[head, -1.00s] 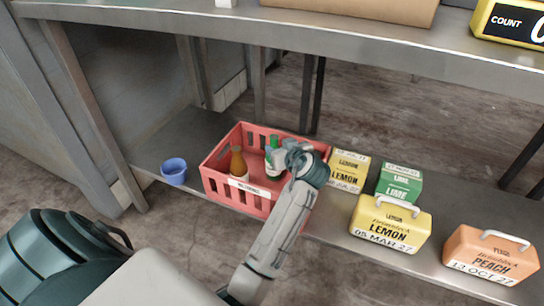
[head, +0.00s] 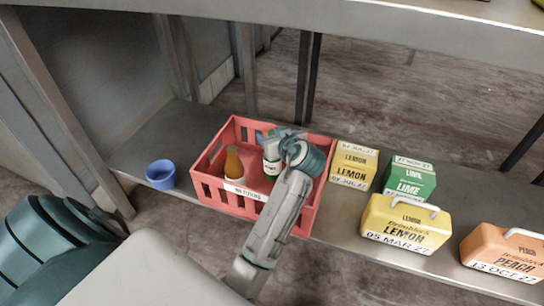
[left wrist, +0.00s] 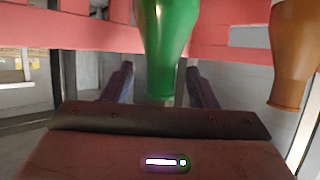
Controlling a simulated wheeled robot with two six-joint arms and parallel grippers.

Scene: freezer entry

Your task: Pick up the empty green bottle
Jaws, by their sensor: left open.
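The green bottle (head: 271,166) stands in the red crate (head: 205,190), with a pale label showing on its front. My left gripper (head: 272,136) is over the crate at the bottle's upper part and hides some of it. In the left wrist view the green bottle (left wrist: 168,42) lies in line with the gap between the two open fingers of my left gripper (left wrist: 158,70). I cannot tell whether the fingers touch it. A brown bottle (head: 234,164) stands left of the green one; it also shows in the left wrist view (left wrist: 294,55). My right gripper is not in view.
A blue cup (head: 161,175) stands left of the crate on the metal shelf (head: 345,228). Yellow lemon boxes (head: 405,224), a green lime box (head: 409,179) and an orange peach box (head: 505,253) stand to the right. A metal upper shelf (head: 400,35) runs above.

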